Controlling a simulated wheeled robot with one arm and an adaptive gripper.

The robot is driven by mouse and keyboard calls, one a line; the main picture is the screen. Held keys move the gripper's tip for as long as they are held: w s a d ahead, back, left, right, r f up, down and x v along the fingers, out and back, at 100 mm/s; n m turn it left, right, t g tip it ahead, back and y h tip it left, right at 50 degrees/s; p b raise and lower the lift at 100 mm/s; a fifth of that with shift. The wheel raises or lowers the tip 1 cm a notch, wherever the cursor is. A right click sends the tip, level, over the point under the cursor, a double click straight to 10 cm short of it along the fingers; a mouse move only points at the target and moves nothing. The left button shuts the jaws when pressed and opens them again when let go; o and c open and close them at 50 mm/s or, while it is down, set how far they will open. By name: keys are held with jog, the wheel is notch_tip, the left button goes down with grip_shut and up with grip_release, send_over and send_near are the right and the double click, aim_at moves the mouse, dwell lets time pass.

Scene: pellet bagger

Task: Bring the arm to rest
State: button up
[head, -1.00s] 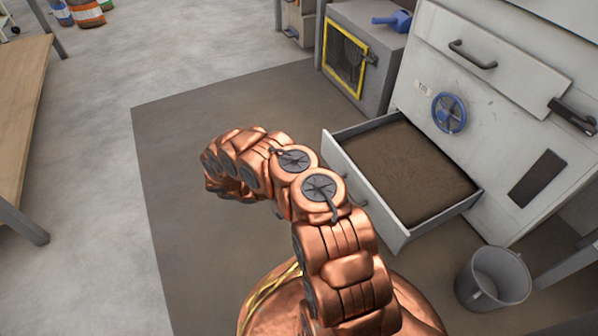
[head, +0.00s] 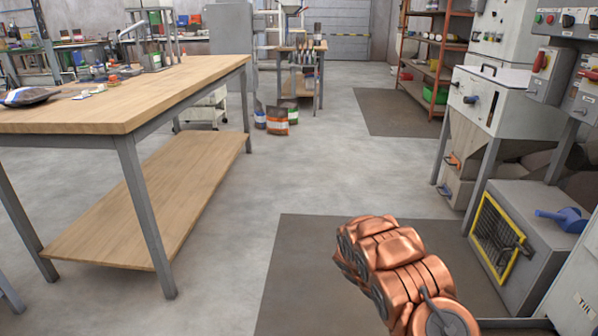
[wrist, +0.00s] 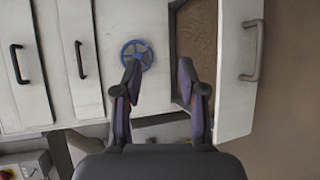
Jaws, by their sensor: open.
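My gripper (wrist: 160,85) is in the wrist view, with its two dark fingers apart and nothing between them. It faces a pale machine front with a blue handwheel (wrist: 137,55) just beyond the left fingertip. An open drawer (wrist: 235,90) with brown material in it is at the right, beyond the right finger. I cannot tell how far the fingers are from the machine, but no contact shows. In the head view only my copper arm shows at the bottom right, and the gripper is out of that picture.
A wooden workbench (head: 130,95) stands at the left of the head view. A grey box with a yellow-framed mesh door (head: 497,232) and a hopper machine (head: 495,100) stand at the right. The floor between is clear.

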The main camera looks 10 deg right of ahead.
jog(key=s+a+r+t+y+p, duration=0.1)
jog(key=s+a+r+y+p, duration=0.3)
jog(key=r, duration=0.7)
jog(key=s+a+r+h+p, duration=0.1)
jog(key=s+r+p, duration=0.1)
jog(key=r+p, duration=0.7)
jog(key=s+a+r+t+y+p, duration=0.1)
jog(key=s+a+r+y+p, duration=0.15)
jog(key=r, duration=1.05)
jog(key=s+a+r+n+t+y+p, duration=0.1)
jog(key=s+a+r+n+t+p, duration=0.1)
jog(key=s+a+r+p, duration=0.3)
jog(key=s+a+r+n+t+y+p, duration=0.2)
jog(key=s+a+r+p, duration=0.3)
jog(key=r+p, duration=0.3)
jog(key=s+a+r+n+t+y+p, duration=0.2)
jog(key=s+a+r+p, duration=0.3)
jog(key=r, duration=0.6)
jog(key=a+p, duration=0.1)
jog(key=a, duration=0.1)
jog(key=shift+a+r+n+p, duration=0.25)
jog(key=shift+a+n+p, duration=0.05)
jog(key=shift+a, duration=0.05)
jog(key=shift+d, duration=0.1)
